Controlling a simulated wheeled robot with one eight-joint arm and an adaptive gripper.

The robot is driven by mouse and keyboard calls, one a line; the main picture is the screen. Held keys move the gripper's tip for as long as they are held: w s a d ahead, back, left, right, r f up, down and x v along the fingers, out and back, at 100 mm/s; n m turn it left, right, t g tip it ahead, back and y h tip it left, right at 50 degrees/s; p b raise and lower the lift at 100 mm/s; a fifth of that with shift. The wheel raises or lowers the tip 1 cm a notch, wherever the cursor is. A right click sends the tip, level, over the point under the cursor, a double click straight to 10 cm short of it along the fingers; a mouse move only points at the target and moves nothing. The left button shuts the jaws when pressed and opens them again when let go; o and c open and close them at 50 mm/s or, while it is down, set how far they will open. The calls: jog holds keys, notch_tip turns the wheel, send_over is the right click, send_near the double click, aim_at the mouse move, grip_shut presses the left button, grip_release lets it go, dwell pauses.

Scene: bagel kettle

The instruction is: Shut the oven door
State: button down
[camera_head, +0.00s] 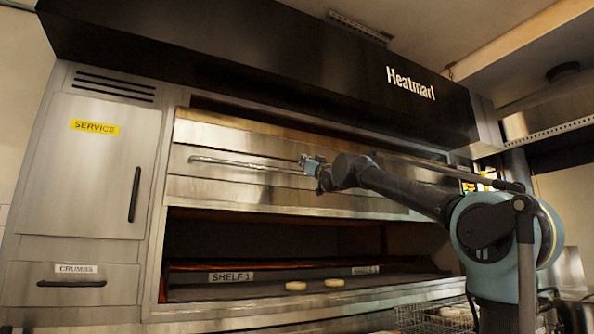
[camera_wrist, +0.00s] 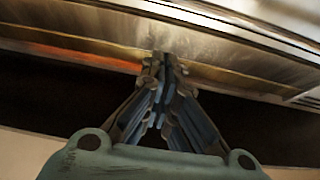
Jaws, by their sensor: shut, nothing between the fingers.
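The oven door (camera_head: 240,185) is a wide steel panel with a long horizontal handle bar (camera_head: 235,162). It stands above the open lower chamber, whose dark inside shows. My gripper (camera_head: 304,160) is shut and empty at the middle of the door front, close to the handle bar; I cannot tell whether it touches. In the wrist view the closed fingertips (camera_wrist: 162,62) overlap a steel panel, with a dark band below it. My arm hides the right part of the door.
Two pale bagels (camera_head: 296,286) lie on the lower shelf by the SHELF 1 label (camera_head: 232,277). A service cabinet (camera_head: 105,165) and a crumbs drawer (camera_head: 75,284) are at the left. A wire basket (camera_head: 432,320) stands low at the right. The black hood (camera_head: 260,65) overhangs the door.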

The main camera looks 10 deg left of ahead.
jog(key=w+a+r, duration=0.1)
jog(key=w+a, duration=0.4)
jog(key=w, duration=0.2)
jog(key=shift+w+a, duration=0.25)
dwell(0.6)
jog(key=shift+r, duration=0.1)
